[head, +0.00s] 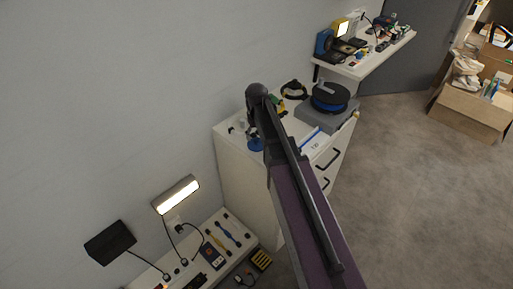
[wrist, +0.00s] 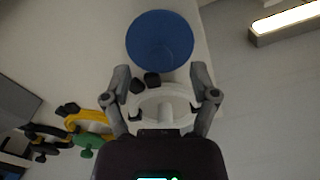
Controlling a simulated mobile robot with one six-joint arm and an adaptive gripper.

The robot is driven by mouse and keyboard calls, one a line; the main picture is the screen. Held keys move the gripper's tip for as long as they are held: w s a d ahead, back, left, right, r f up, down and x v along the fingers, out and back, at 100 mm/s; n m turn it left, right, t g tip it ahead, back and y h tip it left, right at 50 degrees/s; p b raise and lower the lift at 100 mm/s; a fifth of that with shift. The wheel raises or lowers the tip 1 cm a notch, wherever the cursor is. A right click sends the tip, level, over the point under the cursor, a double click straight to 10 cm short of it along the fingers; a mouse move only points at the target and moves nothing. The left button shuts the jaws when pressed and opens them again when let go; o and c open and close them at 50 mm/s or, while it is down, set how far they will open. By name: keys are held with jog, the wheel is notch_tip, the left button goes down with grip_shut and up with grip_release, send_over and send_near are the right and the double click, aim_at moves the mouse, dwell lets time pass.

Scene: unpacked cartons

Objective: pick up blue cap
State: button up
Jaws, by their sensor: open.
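The blue cap (wrist: 160,40) is a round blue disc on the pale cabinet top in the wrist view, just beyond my fingertips. It also shows in the head view as a small blue shape (head: 255,145) left of my arm. My gripper (wrist: 160,77) is open, with its fingers spread and nothing held between them. A white ring-shaped object (wrist: 165,103) lies below the space between the fingers. In the head view my arm hides most of the gripper.
Small black pieces (wrist: 152,79) lie between ring and cap. A yellow and black clamp (wrist: 88,120) and a green piece (wrist: 88,146) are at left. The cabinet (head: 240,185) also bears a grey box (head: 325,122) with a blue and black spool (head: 330,97). A wall lamp (wrist: 285,20) is at right.

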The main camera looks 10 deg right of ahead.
aim_at(257, 143)
jog(key=shift+f+b, duration=1)
jog(key=shift+f, duration=0.3)
jog(key=c, duration=1)
